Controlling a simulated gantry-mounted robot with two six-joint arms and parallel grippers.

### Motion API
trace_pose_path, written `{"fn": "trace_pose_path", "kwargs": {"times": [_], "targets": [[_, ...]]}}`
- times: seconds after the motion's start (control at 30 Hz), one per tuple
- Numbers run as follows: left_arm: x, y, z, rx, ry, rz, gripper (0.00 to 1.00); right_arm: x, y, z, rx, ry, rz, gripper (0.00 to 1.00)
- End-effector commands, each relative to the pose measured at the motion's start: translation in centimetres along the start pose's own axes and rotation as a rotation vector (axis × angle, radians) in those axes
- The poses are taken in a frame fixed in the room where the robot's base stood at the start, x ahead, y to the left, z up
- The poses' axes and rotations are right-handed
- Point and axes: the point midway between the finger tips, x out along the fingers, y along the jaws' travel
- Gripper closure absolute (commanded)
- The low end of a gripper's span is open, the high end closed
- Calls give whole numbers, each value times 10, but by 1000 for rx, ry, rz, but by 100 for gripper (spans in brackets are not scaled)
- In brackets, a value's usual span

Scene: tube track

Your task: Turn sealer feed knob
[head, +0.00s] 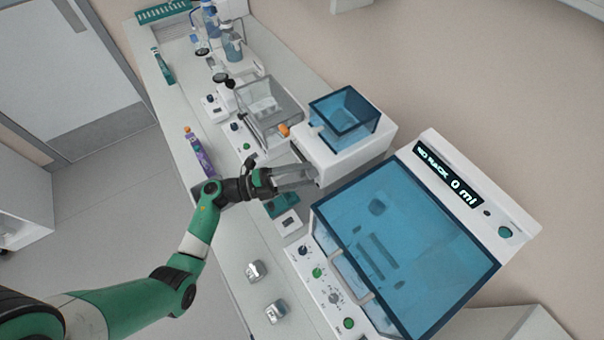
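A white machine with a blue clear hopper (347,112) on top stands at mid bench; I take it as the sealer, though no label is readable. An orange knob-like part (284,130) sits by its left upper corner. My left gripper (317,175) reaches in from the left, its grey fingers at the machine's lower front face. The fingertips look close to or touching the face. Whether they are apart or closed on a small part there is unclear, and they hide that patch of the front. My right gripper is out of view.
A large machine with a blue lid (410,250), a lit display (447,177) and front knobs (317,272) stands at right. Small metal blocks (255,271) lie on the front bench. A purple tube-like pack (200,154) lies behind my arm. A clear-covered unit (268,104) stands further back.

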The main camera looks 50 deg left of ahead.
Motion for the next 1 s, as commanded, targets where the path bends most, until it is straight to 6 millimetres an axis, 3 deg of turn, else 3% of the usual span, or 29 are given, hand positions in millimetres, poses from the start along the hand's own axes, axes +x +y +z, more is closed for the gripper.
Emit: {"fn": "trace_pose_path", "kwargs": {"times": [0.33, 0.47, 0.8, 1.0], "targets": [[0, 0, 0, -1, 0, 0, 34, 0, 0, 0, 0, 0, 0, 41], [-10, 0, 1, -1, -2, 0, 34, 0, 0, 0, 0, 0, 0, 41], [-86, 0, 2, -1, -7, -2, 34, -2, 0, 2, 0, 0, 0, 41], [-113, 0, 1, 0, -3, -1, 34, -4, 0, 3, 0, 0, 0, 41]]}}
